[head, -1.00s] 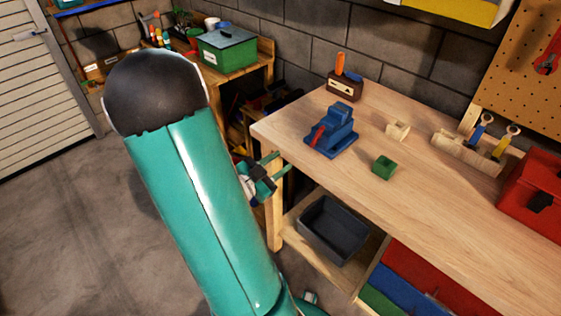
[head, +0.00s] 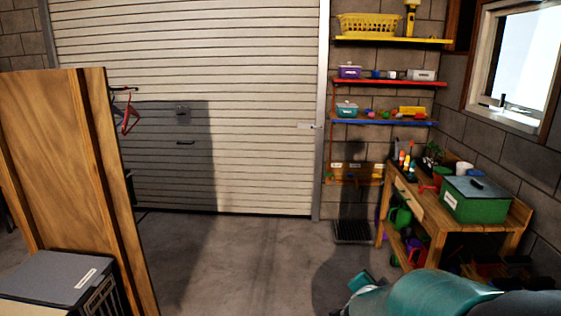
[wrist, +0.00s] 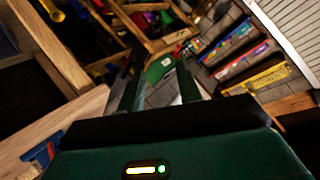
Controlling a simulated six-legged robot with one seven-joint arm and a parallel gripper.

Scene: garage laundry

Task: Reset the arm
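My teal arm (head: 425,295) is folded low at the bottom right of the head view. In the wrist view my gripper (wrist: 160,88) has its two fingers apart, with nothing seen between them but the floor and the furniture beyond. Whether the fingers show in the head view I cannot tell. The wrist view also shows a wooden worktop edge (wrist: 75,120) at the left, with part of a blue object (wrist: 42,153) at the lower left.
A wooden bench (head: 440,234) with a green box (head: 475,201) stands at the right. Wall shelves (head: 385,83) hang behind it. A wooden panel (head: 70,160) and grey box (head: 60,277) are at the left. The floor (head: 240,265) before the roller door (head: 265,120) is clear.

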